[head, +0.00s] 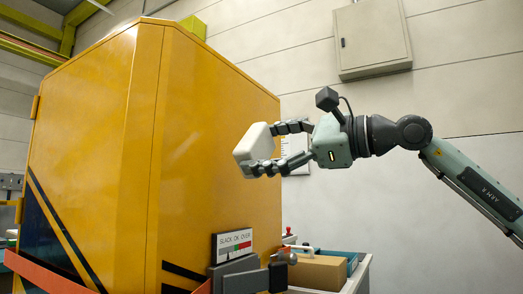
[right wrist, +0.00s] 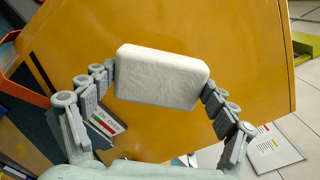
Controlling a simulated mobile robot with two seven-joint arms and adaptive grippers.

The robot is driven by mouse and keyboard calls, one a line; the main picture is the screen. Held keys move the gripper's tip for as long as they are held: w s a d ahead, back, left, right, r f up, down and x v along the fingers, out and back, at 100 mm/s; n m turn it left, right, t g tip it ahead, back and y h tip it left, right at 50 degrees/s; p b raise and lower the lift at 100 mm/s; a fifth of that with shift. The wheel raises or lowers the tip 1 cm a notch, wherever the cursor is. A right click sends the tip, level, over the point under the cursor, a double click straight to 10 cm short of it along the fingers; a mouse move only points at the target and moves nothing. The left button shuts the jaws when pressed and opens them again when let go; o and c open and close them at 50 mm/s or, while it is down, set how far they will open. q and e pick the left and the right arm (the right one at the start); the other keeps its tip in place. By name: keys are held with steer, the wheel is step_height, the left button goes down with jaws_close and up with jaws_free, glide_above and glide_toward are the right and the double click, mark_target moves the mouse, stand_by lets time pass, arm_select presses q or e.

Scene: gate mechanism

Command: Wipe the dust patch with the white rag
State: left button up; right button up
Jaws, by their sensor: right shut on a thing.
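The white rag (head: 256,148) is a pale block-like pad in my right gripper (head: 275,147). The right gripper is shut on it, with one finger on each end, as the right wrist view shows the rag (right wrist: 162,77) between the fingertips. The rag is held up in front of the yellow cabinet's right face (head: 215,130). I cannot tell whether it touches the panel. No dust patch can be made out on the yellow surface in either view; the rag may hide part of it. My left gripper is not in view.
A gauge sign reading slack, ok, over (head: 233,243) stands low by the cabinet. A cardboard-coloured box (head: 318,271) and a blue bin (head: 345,258) sit on a bench at lower right. A grey wall box (head: 372,38) hangs behind my right arm. An orange-red rail (head: 50,270) crosses lower left.

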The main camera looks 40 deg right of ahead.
steer(key=shift+s, duration=0.1)
stand_by(0.3)
steer(key=shift+b+v, duration=1)
steer(key=shift+b, duration=0.05)
steer(key=shift+s+d, duration=0.2)
steer(key=shift+s, duration=0.2)
steer(key=shift+a+f, duration=0.1)
